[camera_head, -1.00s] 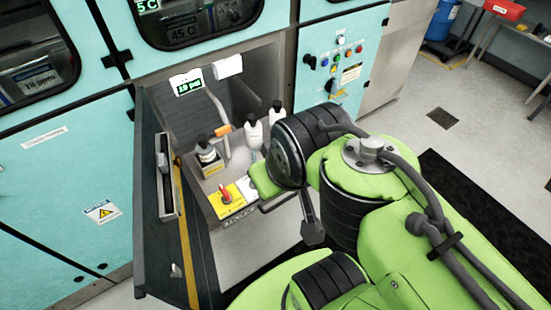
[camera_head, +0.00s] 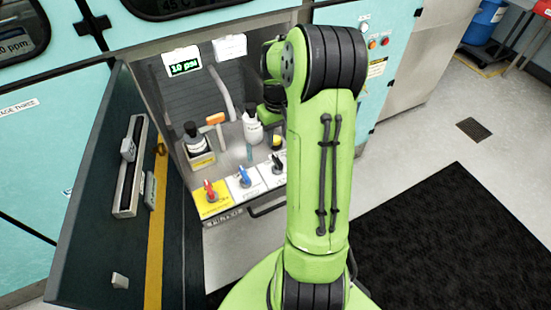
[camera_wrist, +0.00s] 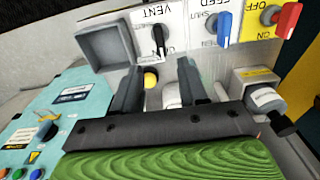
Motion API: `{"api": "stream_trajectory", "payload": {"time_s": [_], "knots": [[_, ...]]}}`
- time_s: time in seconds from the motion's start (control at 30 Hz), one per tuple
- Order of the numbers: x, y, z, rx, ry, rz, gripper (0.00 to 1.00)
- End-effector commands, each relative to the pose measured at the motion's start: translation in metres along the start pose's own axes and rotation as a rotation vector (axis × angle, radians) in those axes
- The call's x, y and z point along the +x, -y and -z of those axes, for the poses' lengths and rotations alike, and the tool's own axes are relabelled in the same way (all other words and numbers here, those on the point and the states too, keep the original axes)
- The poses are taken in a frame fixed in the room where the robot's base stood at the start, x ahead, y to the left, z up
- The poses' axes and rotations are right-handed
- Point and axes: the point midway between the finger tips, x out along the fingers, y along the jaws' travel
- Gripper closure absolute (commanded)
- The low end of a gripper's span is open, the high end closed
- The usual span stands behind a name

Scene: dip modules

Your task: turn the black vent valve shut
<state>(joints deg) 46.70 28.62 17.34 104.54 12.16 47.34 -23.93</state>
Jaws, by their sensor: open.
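The black vent valve (camera_wrist: 158,40) has a small lever handle on a white plate marked VENT, upside down in the wrist view. In the head view the black valve (camera_head: 278,163) is the right-hand one in a row of three, close beside my arm. My gripper (camera_wrist: 158,72) is open and empty. Its two dark fingers point toward the vent plate, and the handle shows beyond and between the tips, apparently untouched. The gap is hard to judge. The plate's position lettering is partly hidden. My arm hides the gripper's fingers in the head view.
A blue valve (camera_head: 244,176) and a red valve (camera_head: 209,188) stand left of the black one. Bottles (camera_head: 252,125) stand behind the valves, and a gauge display (camera_head: 184,67) hangs above. An open dark door (camera_head: 95,215) borders the left side.

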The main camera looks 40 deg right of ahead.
Motion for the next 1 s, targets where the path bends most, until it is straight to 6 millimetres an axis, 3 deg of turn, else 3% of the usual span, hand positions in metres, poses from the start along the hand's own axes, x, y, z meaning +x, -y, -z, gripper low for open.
{"api": "stream_trajectory", "payload": {"time_s": [0.03,0.1,0.3,0.47,0.73,1.0], "knots": [[0.019,0.000,-0.001,0.000,0.003,0.003,0.57],[0.037,0.000,-0.001,0.000,0.004,0.003,0.57],[0.081,0.001,-0.001,0.000,0.002,0.002,0.57],[0.097,0.000,0.000,0.000,0.001,0.001,0.57],[0.098,0.000,0.000,0.000,-0.001,0.000,0.57],[0.098,0.000,0.000,0.000,-0.001,0.000,0.97]]}}
